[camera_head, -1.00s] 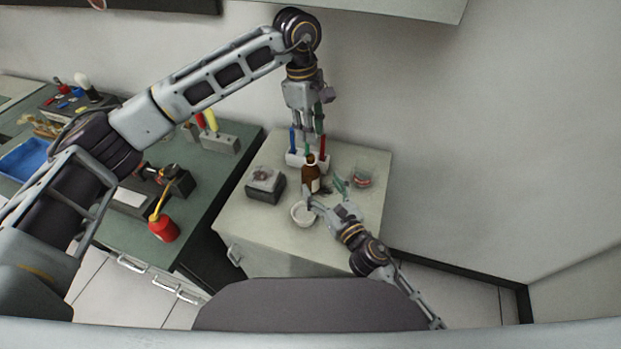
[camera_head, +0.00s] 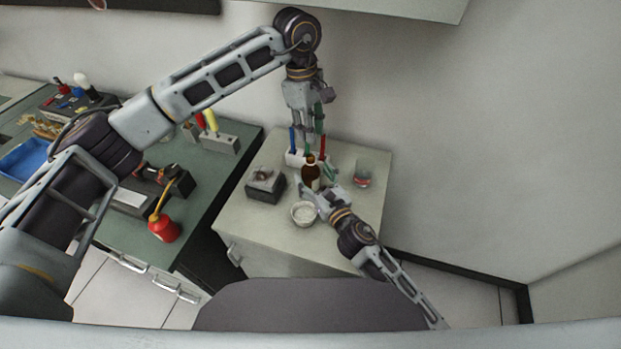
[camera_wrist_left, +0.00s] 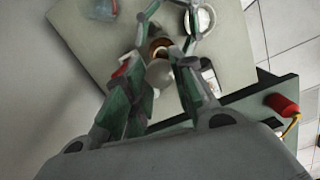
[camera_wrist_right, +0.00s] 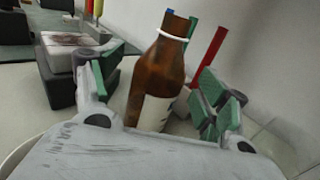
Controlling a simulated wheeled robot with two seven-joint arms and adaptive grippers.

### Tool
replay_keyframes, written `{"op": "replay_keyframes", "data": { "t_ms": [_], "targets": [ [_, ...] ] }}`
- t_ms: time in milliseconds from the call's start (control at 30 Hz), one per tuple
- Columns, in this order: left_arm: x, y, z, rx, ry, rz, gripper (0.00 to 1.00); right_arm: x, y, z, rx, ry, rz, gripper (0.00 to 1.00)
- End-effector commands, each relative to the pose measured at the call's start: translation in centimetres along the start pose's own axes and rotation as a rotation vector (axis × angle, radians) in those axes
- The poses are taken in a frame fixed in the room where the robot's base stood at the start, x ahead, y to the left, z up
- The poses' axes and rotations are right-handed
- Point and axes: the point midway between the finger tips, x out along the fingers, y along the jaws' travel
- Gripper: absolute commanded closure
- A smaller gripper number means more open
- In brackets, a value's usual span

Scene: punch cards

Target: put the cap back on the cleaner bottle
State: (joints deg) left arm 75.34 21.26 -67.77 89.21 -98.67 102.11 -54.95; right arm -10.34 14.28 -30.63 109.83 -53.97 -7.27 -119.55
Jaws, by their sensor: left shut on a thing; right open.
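The brown cleaner bottle (camera_head: 311,174) stands upright on the pale cabinet top. In the right wrist view the bottle (camera_wrist_right: 157,82) has a pale ring at its neck, and no cap shows on it. My left gripper (camera_head: 308,148) is above and behind the bottle, pointing down. In the left wrist view it is shut on a pale round cap (camera_wrist_left: 160,73), with the brown bottle (camera_wrist_left: 159,45) partly hidden beyond. My right gripper (camera_wrist_right: 158,88) is open, with one finger on each side of the bottle; I cannot tell whether they touch it.
A white bowl (camera_head: 303,214) stands in front of the bottle. A glass (camera_head: 362,174) with something red is to its right, a dark box (camera_head: 265,186) to its left. A holder (camera_head: 294,158) with coloured sticks is behind. The cabinet's front right is fairly clear.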

Motion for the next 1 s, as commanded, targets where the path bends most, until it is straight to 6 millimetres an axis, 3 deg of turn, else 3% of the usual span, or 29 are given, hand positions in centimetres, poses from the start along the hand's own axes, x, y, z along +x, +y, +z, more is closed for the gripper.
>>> {"op": "replay_keyframes", "data": {
  "t_ms": [300, 700, 1000],
  "targets": [
    [0.0, 0.0, 0.0, 0.000, 0.000, 0.000, 0.82, 1.9, 0.1, 0.1, 0.001, -0.001, 0.000, 0.25],
    [0.0, 0.0, 0.0, 0.000, 0.000, 0.000, 0.82, 2.1, 0.1, 0.0, 0.001, 0.000, 0.000, 0.25],
    [0.0, 0.0, 0.0, 0.000, 0.000, 0.000, 0.82, 2.1, 0.0, 0.0, 0.002, -0.001, 0.000, 0.62]
  ]
}}
